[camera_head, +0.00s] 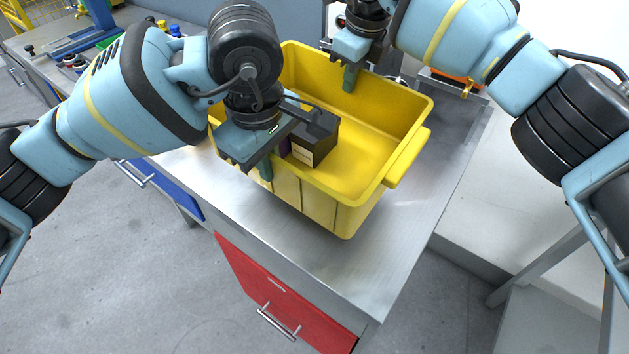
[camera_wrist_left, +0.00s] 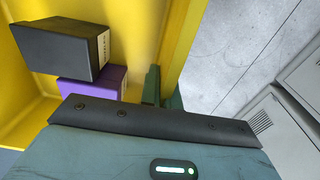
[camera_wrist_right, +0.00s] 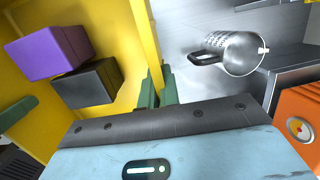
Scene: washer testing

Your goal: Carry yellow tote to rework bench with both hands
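The yellow tote (camera_head: 400,160) is over the steel worktop in the head view; whether its base touches the metal is unclear. A black box (camera_head: 315,140) and a purple box (camera_wrist_left: 95,88) are inside it. My left gripper (camera_head: 262,162) is at the tote's near-left wall, with its fingers closed on either side of the rim (camera_wrist_left: 180,45). My right gripper (camera_head: 350,72) is at the opposite, far wall. Its fingers (camera_wrist_right: 157,88) also sit close together on both sides of the rim. Parts of both rims are hidden by my grippers.
The steel worktop (camera_head: 405,240) has red and blue drawers below it. A metal mug (camera_wrist_right: 238,52) stands outside the tote by my right gripper, near an orange device (camera_wrist_right: 300,120). Another bench with small items (camera_head: 75,62) is at far left. The grey floor (camera_head: 150,290) at left is clear.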

